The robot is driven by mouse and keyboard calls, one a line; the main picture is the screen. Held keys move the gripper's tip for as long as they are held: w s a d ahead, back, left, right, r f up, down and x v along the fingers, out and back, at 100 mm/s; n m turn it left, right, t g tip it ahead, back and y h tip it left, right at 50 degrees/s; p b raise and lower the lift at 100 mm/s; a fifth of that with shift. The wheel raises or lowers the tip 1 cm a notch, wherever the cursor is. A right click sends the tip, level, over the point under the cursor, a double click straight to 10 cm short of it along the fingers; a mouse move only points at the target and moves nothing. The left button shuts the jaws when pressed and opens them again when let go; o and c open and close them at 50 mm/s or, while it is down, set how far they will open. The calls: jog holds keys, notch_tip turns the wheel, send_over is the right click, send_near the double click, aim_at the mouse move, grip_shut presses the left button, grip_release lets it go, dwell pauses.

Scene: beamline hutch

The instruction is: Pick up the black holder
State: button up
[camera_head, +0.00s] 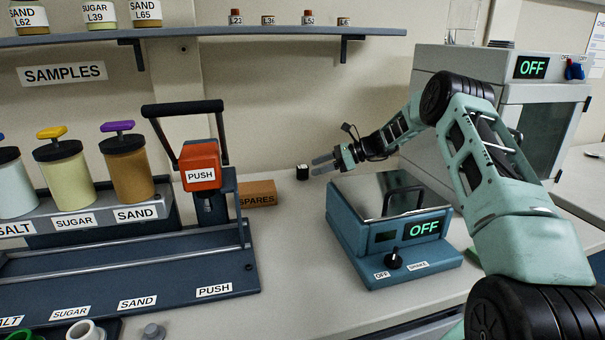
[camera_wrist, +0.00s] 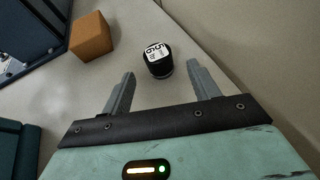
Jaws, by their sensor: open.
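The black holder (camera_head: 303,172) is a small dark cylinder with a white label on top. It stands on the bench near the back wall. In the wrist view the holder (camera_wrist: 157,58) is upright, ahead of the fingertips and roughly centred between them. My gripper (camera_head: 318,165) is open and empty, just right of the holder in the head view. In the wrist view the two grey fingers of my gripper (camera_wrist: 161,72) are spread apart, and I see no contact with the holder.
An orange-brown SPARES box (camera_head: 258,194) sits left of the holder. A blue shaker unit (camera_head: 390,235) reading OFF stands in front of my forearm. A press with a red PUSH block (camera_head: 200,165) is further left. The wall is close behind the holder.

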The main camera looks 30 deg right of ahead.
aim_at(308, 178)
jog(key=x, duration=0.4)
jog(key=shift+f, duration=0.1)
jog(key=shift+c, duration=0.3)
jog(key=c, duration=1)
jog(key=shift+c, duration=0.2)
